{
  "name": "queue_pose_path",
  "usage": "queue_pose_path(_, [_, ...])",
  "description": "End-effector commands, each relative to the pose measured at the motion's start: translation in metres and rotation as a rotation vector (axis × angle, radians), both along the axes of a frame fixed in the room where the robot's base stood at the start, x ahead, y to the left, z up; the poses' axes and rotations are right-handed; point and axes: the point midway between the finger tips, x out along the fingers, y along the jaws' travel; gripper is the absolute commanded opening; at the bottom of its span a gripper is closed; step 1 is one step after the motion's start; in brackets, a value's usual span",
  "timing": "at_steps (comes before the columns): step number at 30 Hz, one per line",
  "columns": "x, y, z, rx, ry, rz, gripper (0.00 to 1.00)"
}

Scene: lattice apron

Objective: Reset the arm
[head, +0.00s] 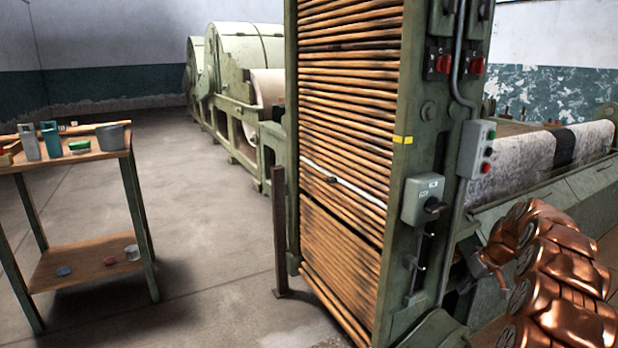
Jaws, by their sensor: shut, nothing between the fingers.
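My copper-coloured arm is folded at the lower right of the head view, beside the machine. My gripper (463,284) shows as a small dark shape at the left end of the arm, in front of the machine's lower side. It is shut and empty. Its fingertips are small and hard to make out against the dark background.
A tall green machine frame (407,140) with wooden slats (350,75) stands close ahead, carrying a grey switch box (422,200). A post (280,230) stands at its left. A two-level workbench (95,155) with small items is at left. The floor (205,210) between is clear.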

Motion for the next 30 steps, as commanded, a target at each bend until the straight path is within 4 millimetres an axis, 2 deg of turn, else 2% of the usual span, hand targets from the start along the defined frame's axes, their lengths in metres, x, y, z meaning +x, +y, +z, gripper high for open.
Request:
queue_pose_path(1, [-0.005,0.018,0.029,0.01,0.005,0.011,0.0])
queue_pose_path(8, [-0.037,0.09,0.1,0.045,0.058,0.042,0.0])
queue_pose_path(15, [-0.086,0.155,0.166,0.052,0.125,0.067,0.0])
queue_pose_path(24, [-0.164,0.216,0.236,0.027,0.213,0.077,0.0])
queue_pose_path(30, [-0.223,0.244,0.275,-0.006,0.271,0.068,0.0])
